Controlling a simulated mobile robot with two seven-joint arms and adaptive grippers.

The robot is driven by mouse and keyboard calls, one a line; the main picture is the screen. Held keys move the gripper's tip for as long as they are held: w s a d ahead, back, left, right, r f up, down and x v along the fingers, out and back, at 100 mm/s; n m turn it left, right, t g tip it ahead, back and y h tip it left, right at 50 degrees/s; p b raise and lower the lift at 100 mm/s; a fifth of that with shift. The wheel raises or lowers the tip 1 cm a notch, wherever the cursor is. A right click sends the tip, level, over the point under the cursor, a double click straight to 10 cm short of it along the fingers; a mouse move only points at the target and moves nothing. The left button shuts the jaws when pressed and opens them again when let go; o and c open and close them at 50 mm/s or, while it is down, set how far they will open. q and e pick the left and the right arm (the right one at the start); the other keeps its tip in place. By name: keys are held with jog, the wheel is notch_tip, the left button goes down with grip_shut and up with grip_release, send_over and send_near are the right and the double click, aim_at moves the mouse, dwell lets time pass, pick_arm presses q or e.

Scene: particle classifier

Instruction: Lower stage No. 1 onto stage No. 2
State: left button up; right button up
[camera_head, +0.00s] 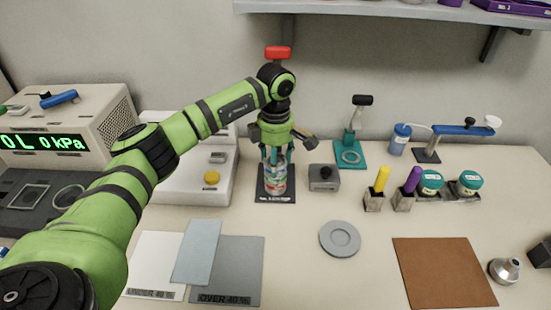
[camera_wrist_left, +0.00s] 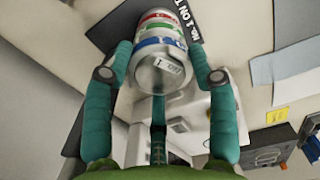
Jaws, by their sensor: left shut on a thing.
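A silver, can-like stack (camera_head: 276,182) with red, green and blue bands stands on a black mat (camera_head: 275,197) at the middle back of the table. It also shows in the left wrist view (camera_wrist_left: 160,65), with the blue band nearest me and a small label on its end face. My right gripper is not in view.
A grey block with a black knob (camera_head: 324,177) stands close on the right and a white device with a yellow button (camera_head: 207,195) on the left. A teal ring stand (camera_head: 350,145) is behind. A grey disc (camera_head: 340,239) and brown mat (camera_head: 442,270) lie in front.

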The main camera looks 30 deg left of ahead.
pick_arm(q)
jog(key=shift+f, duration=0.15)
jog(key=o, duration=1.4)
jog(key=shift+c, duration=0.2)
